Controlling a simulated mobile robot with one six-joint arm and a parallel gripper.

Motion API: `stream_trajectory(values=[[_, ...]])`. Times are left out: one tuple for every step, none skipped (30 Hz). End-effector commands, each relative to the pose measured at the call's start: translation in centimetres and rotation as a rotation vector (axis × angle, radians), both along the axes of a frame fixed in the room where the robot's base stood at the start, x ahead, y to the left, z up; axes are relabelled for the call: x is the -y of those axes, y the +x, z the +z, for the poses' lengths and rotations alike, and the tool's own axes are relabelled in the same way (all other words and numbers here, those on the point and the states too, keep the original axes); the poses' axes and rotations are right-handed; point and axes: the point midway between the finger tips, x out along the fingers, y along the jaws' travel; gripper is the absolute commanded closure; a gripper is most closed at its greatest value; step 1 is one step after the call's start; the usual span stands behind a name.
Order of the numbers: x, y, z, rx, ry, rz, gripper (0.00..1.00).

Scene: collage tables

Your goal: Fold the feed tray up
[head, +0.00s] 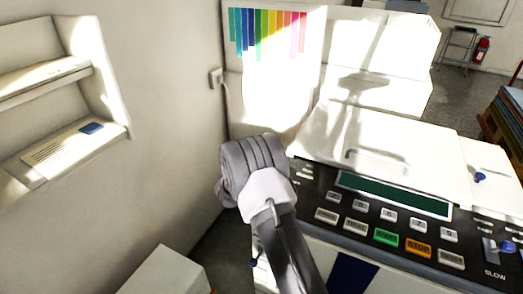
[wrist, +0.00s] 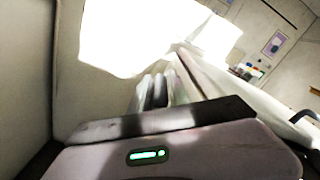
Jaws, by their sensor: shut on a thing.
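The white copying machine (head: 400,150) with its dark control panel fills the right half of the head view. My gripper is hidden behind my grey wrist in the head view, at the machine's left side. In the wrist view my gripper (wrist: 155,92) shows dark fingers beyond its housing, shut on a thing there. Pale strips (wrist: 178,88) lie right beside the fingers and look like part of the feed tray. The tray's outline and tilt cannot be made out, as my arm and bright glare cover that area.
A plain wall with recessed shelves (head: 60,120) stands close on the left. A white box (head: 165,272) is at the lower left. A colour chart (head: 265,32) hangs behind my wrist. Floor between wall and machine is narrow. A fire extinguisher (head: 481,50) is far right.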

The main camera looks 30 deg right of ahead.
Motion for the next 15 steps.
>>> stream_trajectory(values=[[0.26,-0.35,-0.42,-0.005,0.002,-0.002,1.0],[0.36,-0.47,-0.4,-0.005,0.002,-0.002,1.0],[0.47,-0.61,-0.37,-0.006,0.002,-0.003,1.0],[0.53,-0.71,-0.35,-0.006,0.002,-0.003,1.0],[0.59,-0.78,-0.34,-0.006,0.002,-0.003,1.0],[0.65,-0.86,-0.35,-0.006,0.002,-0.003,1.0],[0.69,-0.92,-0.35,-0.007,0.002,-0.004,1.0],[0.74,-0.97,-0.35,-0.008,0.002,-0.004,1.0],[0.77,-1.02,-0.37,-0.009,0.003,-0.003,1.0],[0.79,-1.06,-0.39,-0.009,0.003,-0.003,1.0],[0.82,-1.09,-0.41,-0.01,0.003,-0.004,1.0],[0.84,-1.12,-0.43,-0.01,0.003,-0.005,1.0],[0.85,-1.14,-0.45,-0.01,0.004,-0.006,1.0],[0.87,-1.14,-0.47,-0.01,0.004,-0.006,1.0],[0.89,-1.17,-0.5,-0.011,0.004,-0.007,1.0]])
